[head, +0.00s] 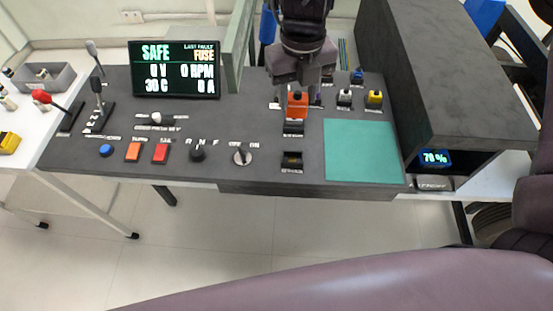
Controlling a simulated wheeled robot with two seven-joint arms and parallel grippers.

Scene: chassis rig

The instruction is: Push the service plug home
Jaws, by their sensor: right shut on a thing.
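My right gripper (298,88) comes down from the top of the head view and is shut on the orange service plug (297,105). The plug is upright, just above or in a dark holder (293,127) on the grey panel. I cannot tell whether its lower end is seated. A dark slot with a label (292,161) lies in front of it, near the panel's front edge. My left gripper is not in view.
The display (175,68) reads SAFE, 0 V, 0 RPM. A teal mat (362,151) lies right of the slot. Knobs, buttons and levers stand to the left. Small yellow (375,98) and white plugs stand to the right, beside a dark grey housing (440,70).

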